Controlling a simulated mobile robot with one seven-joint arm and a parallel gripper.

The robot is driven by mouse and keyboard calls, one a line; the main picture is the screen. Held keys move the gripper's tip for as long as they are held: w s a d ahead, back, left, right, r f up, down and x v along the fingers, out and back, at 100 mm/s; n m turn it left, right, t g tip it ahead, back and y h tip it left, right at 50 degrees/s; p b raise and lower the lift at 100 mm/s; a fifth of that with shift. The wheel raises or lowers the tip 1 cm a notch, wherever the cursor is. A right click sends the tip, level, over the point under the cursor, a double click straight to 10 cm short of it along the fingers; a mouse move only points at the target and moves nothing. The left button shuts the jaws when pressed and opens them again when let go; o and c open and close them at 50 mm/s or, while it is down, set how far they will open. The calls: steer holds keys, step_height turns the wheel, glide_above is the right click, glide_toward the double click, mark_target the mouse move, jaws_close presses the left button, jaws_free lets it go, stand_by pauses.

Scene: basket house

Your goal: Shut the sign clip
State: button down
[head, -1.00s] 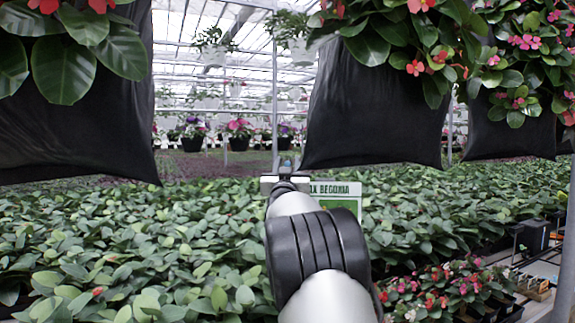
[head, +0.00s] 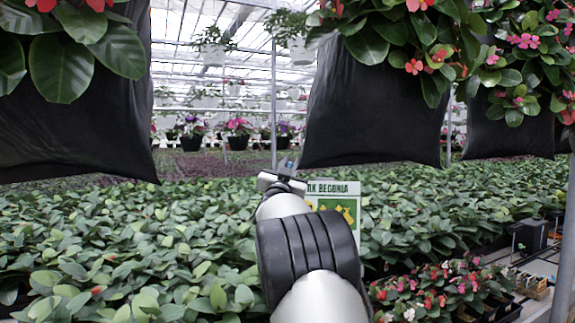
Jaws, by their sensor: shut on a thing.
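My gripper (head: 286,166) is seen from behind at the sign's upper left, tilted down to the right. It is shut on a small blue-grey piece (head: 287,162), which looks like the sign clip. The fingertips and most of the clip are hidden or too small to make out. I cannot tell how far the clip is closed.
Dense green plants (head: 120,240) fill the bed around the sign. Black hanging bags (head: 372,115) with flowers hang above, one close to the right of my gripper. A bench with a dark box (head: 531,236) and a wooden crate (head: 527,283) is at the right.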

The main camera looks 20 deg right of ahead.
steer(key=shift+s+d+f+m+g+h+p, duration=0.35)
steer(key=shift+m+g+h+p, duration=0.5)
steer(key=shift+m, duration=1.1)
steer(key=shift+s+d+f+m+g+h+p, duration=0.15)
steer(key=shift+f+m+g+h+p, duration=0.25)
steer(key=shift+m+g+p, duration=1.05)
steer(key=shift+s+d+f+m+g+h, duration=0.1)
steer(key=shift+d+f+m+g+h, duration=0.4)
steer(key=shift+m, duration=1.9)
steer(key=shift+a+g, duration=0.25)
steer(key=shift+g, duration=0.15)
steer(key=c, duration=1.7)
jaws_free()
steer(key=shift+o, duration=0.2)
steer(key=shift+s+a+f, duration=0.15)
